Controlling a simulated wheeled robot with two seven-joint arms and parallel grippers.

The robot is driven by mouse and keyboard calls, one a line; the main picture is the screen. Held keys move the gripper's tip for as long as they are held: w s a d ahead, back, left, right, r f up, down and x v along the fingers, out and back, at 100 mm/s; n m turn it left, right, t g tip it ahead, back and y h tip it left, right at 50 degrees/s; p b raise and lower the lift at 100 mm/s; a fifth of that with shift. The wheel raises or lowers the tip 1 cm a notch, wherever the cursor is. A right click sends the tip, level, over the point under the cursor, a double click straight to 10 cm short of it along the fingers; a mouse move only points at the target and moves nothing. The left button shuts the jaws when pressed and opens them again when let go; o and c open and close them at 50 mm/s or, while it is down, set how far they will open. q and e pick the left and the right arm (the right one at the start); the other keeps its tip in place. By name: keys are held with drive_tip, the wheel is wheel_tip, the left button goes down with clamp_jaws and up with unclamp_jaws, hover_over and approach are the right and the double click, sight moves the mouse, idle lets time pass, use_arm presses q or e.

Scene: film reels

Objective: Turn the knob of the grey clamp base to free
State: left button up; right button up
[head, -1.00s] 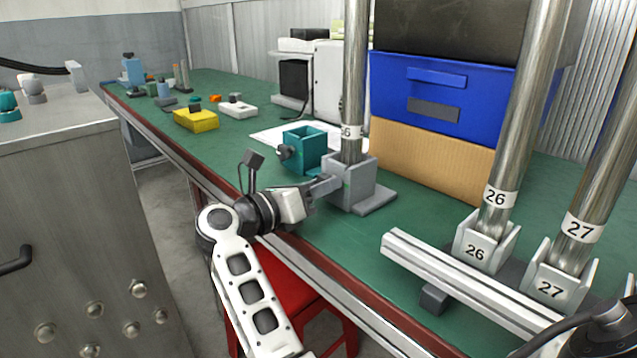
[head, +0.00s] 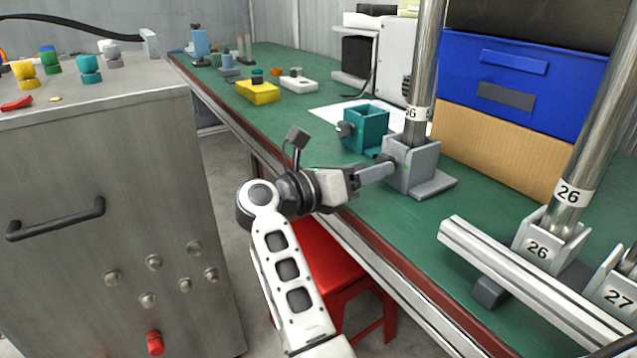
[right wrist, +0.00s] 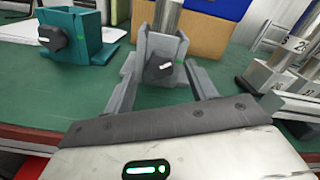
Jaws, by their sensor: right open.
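The grey clamp base (head: 425,166) stands on the green bench top, with a steel post (head: 424,70) upright in it. In the right wrist view, the grey clamp base (right wrist: 180,44) faces me. Its dark round knob (right wrist: 157,70) has a white pointer mark, and a small green mark shows beside it. My right gripper (right wrist: 160,74) is open, with one finger on each side of the knob and gaps between. In the head view, my right gripper (head: 378,172) reaches the base's near side; the knob is mostly hidden there. My left gripper is not in view.
A teal clamp base (head: 366,130) with its own knob stands close on the left. A grey rail (head: 520,275) and the post in base 26 (head: 540,245) are to the right. A blue box (head: 520,80) stands behind. A red stool (head: 330,265) is below the bench.

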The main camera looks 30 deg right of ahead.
drive_tip(key=s+a, duration=0.1)
drive_tip(key=a, duration=1.2)
drive_tip(key=shift+p, duration=0.3)
